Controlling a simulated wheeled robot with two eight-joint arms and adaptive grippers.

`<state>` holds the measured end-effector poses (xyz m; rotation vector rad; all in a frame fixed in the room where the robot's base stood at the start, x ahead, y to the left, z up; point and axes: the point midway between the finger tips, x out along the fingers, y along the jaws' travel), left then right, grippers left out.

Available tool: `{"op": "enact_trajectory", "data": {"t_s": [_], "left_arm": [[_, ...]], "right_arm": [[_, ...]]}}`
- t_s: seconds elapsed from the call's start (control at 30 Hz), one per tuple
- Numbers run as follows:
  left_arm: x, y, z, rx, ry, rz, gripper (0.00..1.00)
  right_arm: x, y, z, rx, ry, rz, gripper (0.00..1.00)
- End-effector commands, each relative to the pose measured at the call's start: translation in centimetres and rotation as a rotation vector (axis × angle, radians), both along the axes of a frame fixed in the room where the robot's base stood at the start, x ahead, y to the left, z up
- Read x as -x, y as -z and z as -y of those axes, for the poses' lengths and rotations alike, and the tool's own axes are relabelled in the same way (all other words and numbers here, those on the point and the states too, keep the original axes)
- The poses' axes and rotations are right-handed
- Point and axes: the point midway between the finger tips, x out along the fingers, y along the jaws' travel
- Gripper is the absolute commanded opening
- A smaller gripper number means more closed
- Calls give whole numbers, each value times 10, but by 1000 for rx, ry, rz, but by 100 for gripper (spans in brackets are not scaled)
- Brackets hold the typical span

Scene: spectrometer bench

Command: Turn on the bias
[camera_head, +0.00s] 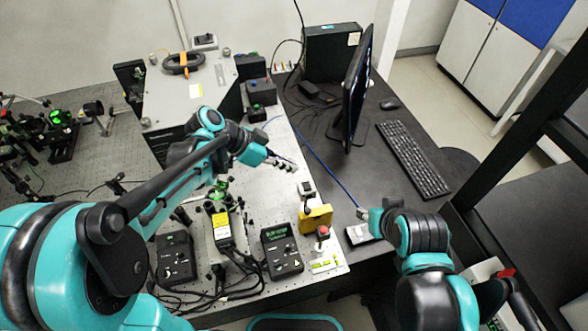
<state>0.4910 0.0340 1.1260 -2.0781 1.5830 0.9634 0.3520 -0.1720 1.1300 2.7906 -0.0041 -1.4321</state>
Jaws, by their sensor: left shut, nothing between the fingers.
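No label reading bias is legible to me, so I cannot tell which unit carries that control. One dark control box (283,252) has a lit green display and knobs, near the front right of the bench. Another dark box (175,260) with knobs stands to its left. A small red-topped button (323,232) stands by a yellow block (316,217). My left gripper (287,165) is shut and empty, near the bench's right edge, beyond these units and apart from them.
A black desk (335,185) with a monitor (357,85) and keyboard (413,158) adjoins the bench at right. A blue cable (325,165) crosses the desk. A yellow-labelled unit (222,228) and loose cables crowd the bench front. Optics (60,118) stand at far left.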

Motion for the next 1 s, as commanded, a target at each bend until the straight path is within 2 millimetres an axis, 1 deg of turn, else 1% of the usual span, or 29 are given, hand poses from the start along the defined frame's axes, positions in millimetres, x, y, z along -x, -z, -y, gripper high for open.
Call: {"op": "enact_trajectory", "data": {"t_s": [0.03,0.1,0.3,0.5,0.73,0.77,0.8,0.9,1.0], "left_arm": [[1,-10,-9,1,-4,-1,0],[4,-20,-19,1,-2,0,0],[8,-40,-40,1,0,0,0],[9,-46,-47,1,1,0,0],[9,-45,-47,1,1,0,0],[9,-45,-47,1,1,0,0],[10,-46,-47,0,-1,-1,0],[14,-48,-47,-12,-24,-13,0],[24,-53,-50,-51,-98,-50,0]], "right_arm": [[0,-4,0,0,0,0,40],[0,-6,0,0,0,0,40],[0,-11,0,0,0,0,40],[0,-13,0,0,0,0,40],[0,-12,0,0,0,0,40],[0,-12,0,0,0,0,35],[0,-13,0,1,-1,-1,24],[-3,-17,-3,0,-9,-9,0],[-10,-26,-12,-2,-30,-32,0]]}}
